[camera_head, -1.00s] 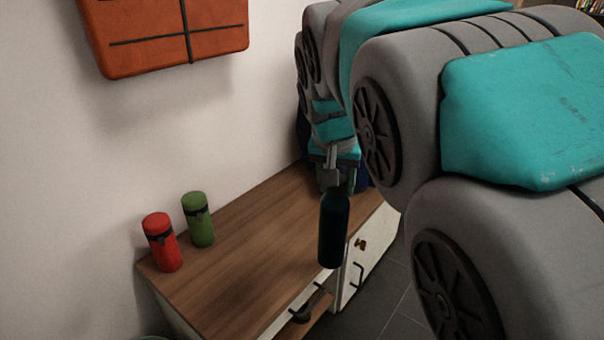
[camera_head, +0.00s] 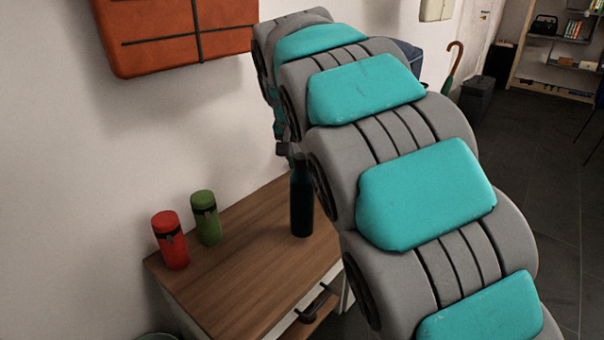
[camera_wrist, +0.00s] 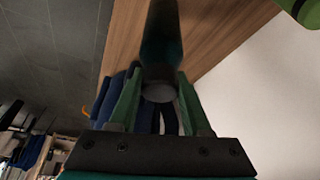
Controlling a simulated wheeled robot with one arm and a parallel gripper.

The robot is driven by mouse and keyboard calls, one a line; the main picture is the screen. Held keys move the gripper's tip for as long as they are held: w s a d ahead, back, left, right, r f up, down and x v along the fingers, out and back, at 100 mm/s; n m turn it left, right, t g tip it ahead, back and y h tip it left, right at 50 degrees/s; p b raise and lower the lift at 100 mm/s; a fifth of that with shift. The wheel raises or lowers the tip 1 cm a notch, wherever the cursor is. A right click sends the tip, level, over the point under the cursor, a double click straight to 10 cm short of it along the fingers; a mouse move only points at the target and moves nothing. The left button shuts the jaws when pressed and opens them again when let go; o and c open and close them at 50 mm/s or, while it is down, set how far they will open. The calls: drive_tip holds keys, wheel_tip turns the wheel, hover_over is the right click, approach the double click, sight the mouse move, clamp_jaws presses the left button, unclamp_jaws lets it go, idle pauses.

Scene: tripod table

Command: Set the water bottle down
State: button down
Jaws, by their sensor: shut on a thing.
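The water bottle (camera_head: 301,200) is dark teal and upright, over the right part of the wooden cabinet top (camera_head: 235,255). I cannot tell whether its base touches the wood. My gripper (camera_head: 288,152) is at the bottle's upper end and mostly hidden by my arm in the head view. In the wrist view my gripper (camera_wrist: 160,72) has its green fingers on both sides of the bottle (camera_wrist: 161,35) and is shut on it.
A red bottle (camera_head: 170,240) and a green bottle (camera_head: 206,217) stand on the cabinet's left part, near the wall. Bare wood lies between them and the water bottle. An orange wall cabinet (camera_head: 180,35) hangs above. A drawer handle (camera_head: 318,303) shows in front.

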sight(302, 174)
drive_tip(key=shift+f, duration=1.8)
drive_tip(key=shift+c, duration=1.8)
unclamp_jaws()
drive_tip(key=v, duration=1.2)
drive_tip(key=shift+d, duration=0.1)
